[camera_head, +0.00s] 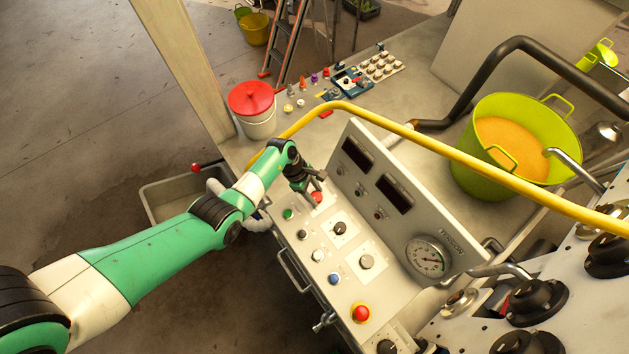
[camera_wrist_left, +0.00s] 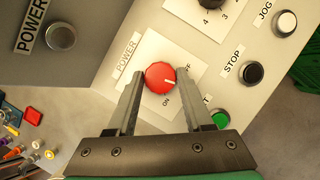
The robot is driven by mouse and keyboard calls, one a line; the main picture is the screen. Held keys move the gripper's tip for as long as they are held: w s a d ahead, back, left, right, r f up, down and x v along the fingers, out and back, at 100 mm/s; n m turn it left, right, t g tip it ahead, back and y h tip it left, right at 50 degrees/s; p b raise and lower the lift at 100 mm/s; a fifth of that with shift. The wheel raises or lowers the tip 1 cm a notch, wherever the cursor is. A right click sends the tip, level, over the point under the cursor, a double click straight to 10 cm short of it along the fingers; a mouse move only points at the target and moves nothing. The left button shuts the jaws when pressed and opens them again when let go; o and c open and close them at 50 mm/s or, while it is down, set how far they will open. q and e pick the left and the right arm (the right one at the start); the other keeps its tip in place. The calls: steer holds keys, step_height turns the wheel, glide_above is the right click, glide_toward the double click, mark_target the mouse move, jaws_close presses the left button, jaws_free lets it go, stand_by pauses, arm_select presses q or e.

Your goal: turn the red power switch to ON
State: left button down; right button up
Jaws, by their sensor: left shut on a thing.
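The red power switch (camera_wrist_left: 160,77) is a round knob on a white plate marked POWER, with ON and OFF printed beside it. In the left wrist view its white mark points to the right and slightly down, between the ON and OFF labels. My left gripper (camera_wrist_left: 161,74) is shut on the knob, one finger on each side. In the head view my left gripper (camera_head: 313,189) reaches down to the switch (camera_head: 317,198) at the upper left of the grey control panel (camera_head: 325,225) and partly covers it. My right gripper is not in view.
A green button (camera_wrist_left: 221,119) and a black STOP button (camera_wrist_left: 251,72) sit close to the switch. A yellow rail (camera_head: 440,150) passes behind the panel. A red-and-yellow emergency button (camera_head: 361,313) is at the panel's near end. A red-lidded bucket (camera_head: 254,122) stands at the back.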

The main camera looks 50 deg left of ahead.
arm_select(q)
steer(key=m+g+b, duration=0.1)
steer(key=m+b, duration=0.2)
steer(key=b, duration=0.1)
steer(key=m+g+b, duration=0.1)
steer(key=m+b, duration=0.2)
steer(key=b, duration=0.1)
steer(key=m+g+b, duration=0.2)
steer(key=m+b, duration=0.2)
steer(key=shift+w+f, duration=0.3)
steer(key=shift+r+m+g+b, duration=0.2)
steer(key=shift+m+g+b, duration=0.1)
steer(key=shift+m+b, duration=0.7)
steer(key=shift+c, duration=1.5)
jaws_free()
